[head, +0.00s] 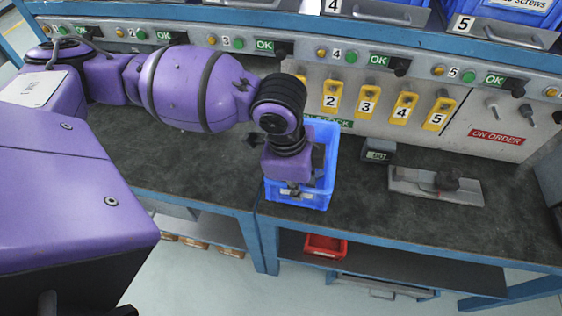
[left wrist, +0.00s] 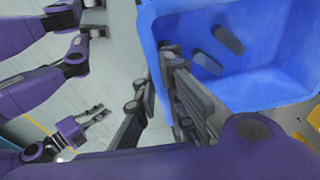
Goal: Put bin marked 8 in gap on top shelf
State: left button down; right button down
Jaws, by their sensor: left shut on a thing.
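A blue bin (head: 322,170) is at the bench's front edge in the head view, partly hidden by my left wrist. I cannot tell whether it rests on the bench. It also shows in the left wrist view (left wrist: 270,60), with dark grey pieces inside. No number on it is visible. My left gripper (head: 291,190) is shut on the bin's near wall. In the left wrist view its fingers (left wrist: 160,95) straddle the rim. My right gripper (left wrist: 97,114) shows small over the floor. The shelf trays marked 4 (head: 390,12) and 5 (head: 505,32) hold blue bins; no gap is visible.
Yellow numbered tags (head: 367,104) hang on the back panel under a rail of lamps and OK displays. A small dark display box (head: 377,151) and a grey metal fixture (head: 432,186) stand right of the bin. A red bin (head: 325,246) sits below. The dark benchtop (head: 190,165) is clear at left.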

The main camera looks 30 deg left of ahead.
pick_arm(q)
jog(key=shift+w+a+f, duration=0.15)
jog(key=shift+w+f, duration=0.5)
jog(key=f, duration=0.3)
jog(key=shift+w+f+b, duration=0.2)
jog(key=shift+f+b, duration=0.05)
jog(key=shift+b, duration=0.1)
jog(key=shift+r, duration=0.1)
pick_arm(e)
jog(key=shift+s+f, duration=0.7)
jog(key=shift+s, duration=0.1)
jog(key=shift+w+r, duration=0.1)
pick_arm(q)
jog(key=c, duration=1.8)
grip_release()
jog(key=shift+f, duration=0.2)
jog(key=shift+c, duration=0.2)
jog(key=shift+s, duration=0.1)
pick_arm(e)
jog(key=shift+w, duration=0.15)
